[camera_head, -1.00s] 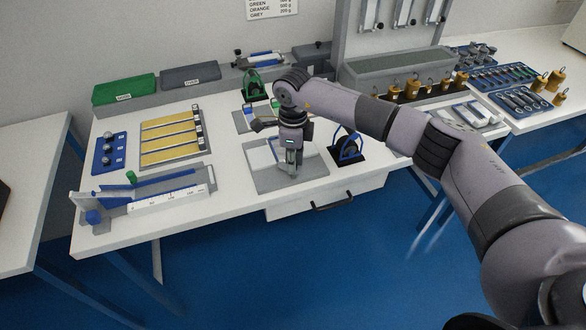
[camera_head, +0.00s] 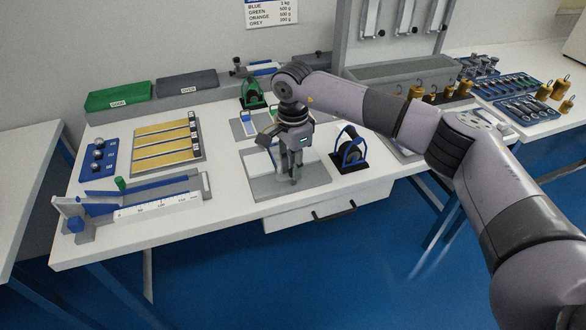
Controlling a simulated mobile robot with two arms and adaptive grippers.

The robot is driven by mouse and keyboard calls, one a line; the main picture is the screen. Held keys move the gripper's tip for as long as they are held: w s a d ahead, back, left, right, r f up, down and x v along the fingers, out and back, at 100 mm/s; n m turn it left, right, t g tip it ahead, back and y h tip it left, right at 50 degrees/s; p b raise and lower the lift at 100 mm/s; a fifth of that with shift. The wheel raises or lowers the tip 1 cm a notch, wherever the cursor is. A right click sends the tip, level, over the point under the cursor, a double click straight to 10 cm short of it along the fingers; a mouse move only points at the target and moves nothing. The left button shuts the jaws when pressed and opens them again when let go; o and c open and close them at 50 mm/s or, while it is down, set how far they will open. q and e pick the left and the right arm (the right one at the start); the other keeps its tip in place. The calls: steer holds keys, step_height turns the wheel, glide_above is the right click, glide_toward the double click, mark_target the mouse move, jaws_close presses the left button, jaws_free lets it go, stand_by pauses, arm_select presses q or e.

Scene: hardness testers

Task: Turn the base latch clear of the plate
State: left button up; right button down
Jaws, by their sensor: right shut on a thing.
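A flat grey plate (camera_head: 266,190) lies near the front edge of the white table, with a lighter panel on it. My right gripper (camera_head: 292,180) points straight down over the right half of this plate. Its fingers are shut on a small part low at the plate, in the place of the base latch. The fingers hide most of that part, so its exact angle to the plate cannot be told. My left gripper is not in view.
A black-based stand with a blue frame (camera_head: 350,150) is close on the right. A green tester (camera_head: 252,92) stands behind. A tray of yellow strips (camera_head: 165,145) and a ruler rig (camera_head: 155,207) lie left. Weights (camera_head: 465,88) stand at the right.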

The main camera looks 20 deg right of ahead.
steer(key=shift+w+r, duration=0.1)
stand_by(0.4)
steer(key=c, duration=1.5)
jaws_free()
steer(key=shift+o, duration=0.2)
step_height(320, 180, up, 12)
